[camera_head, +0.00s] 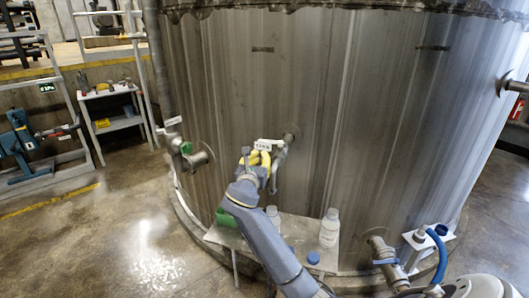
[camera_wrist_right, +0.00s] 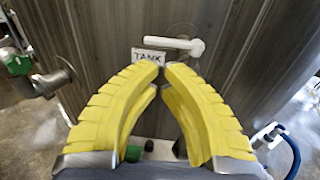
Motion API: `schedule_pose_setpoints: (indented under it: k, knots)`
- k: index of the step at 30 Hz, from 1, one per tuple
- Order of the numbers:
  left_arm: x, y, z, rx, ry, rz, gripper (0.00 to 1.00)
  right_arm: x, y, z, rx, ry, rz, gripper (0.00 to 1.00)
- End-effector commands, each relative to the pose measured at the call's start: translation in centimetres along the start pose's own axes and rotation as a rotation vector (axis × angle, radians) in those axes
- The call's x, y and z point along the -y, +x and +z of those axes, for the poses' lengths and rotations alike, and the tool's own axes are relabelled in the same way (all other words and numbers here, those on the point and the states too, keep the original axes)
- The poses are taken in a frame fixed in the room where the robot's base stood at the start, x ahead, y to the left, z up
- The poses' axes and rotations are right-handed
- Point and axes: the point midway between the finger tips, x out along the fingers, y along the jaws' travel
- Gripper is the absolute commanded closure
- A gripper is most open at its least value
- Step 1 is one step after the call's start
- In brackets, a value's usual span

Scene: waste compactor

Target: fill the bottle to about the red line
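A whitish bottle (camera_head: 330,230) stands upright on a small shelf (camera_head: 300,230) at the tank's foot in the head view. Another pale bottle top (camera_head: 273,213) shows beside my right arm, partly hidden. A blue cap (camera_head: 313,258) lies near the shelf's front edge. I cannot make out a red line. A tap with a white lever (camera_wrist_right: 190,46) and a TANK tag (camera_wrist_right: 148,56) sticks out from the tank wall. My right gripper (camera_head: 258,155) is just in front of the tap. Its yellow fingertips (camera_wrist_right: 161,70) are close together with nothing visible between them; contact is unclear. My left gripper is not in view.
The large metal tank (camera_head: 330,100) fills the middle. A green-handled valve (camera_head: 186,148) is on its left. A stand with a blue hose (camera_head: 440,255) is at the lower right. A white side table (camera_head: 112,118) stands left, with open floor before it.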

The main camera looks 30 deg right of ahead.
Motion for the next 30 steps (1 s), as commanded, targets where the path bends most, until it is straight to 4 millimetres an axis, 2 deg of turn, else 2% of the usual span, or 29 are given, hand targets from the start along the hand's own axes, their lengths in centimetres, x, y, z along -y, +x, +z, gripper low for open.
schedule_pose_setpoints:
  k: [1,6,12,13,14,15,23,30]
  knots:
    - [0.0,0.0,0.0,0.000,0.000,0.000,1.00,-0.1,-1.1,-0.1,-0.002,0.001,0.003,1.00]
    - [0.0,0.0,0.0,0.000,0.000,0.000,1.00,-0.1,-3.8,-0.1,-0.001,0.002,0.002,1.00]
    - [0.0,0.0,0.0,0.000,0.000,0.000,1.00,-0.1,-6.0,-0.1,-0.001,0.000,0.001,1.00]
    - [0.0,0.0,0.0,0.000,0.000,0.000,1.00,-0.1,-6.2,-0.1,-0.001,0.000,0.001,1.00]
    - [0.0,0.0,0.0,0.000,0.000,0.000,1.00,-0.2,-6.4,-0.1,-0.001,0.000,0.001,0.95]
    - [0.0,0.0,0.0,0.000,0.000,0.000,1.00,-0.2,-6.6,-0.1,-0.002,0.001,0.001,1.00]
    - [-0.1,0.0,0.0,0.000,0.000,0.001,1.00,-0.3,-7.8,-1.2,-0.057,0.070,-0.024,1.00]
    - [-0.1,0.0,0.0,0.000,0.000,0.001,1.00,0.2,-7.5,-0.3,-0.022,0.035,-0.030,1.00]
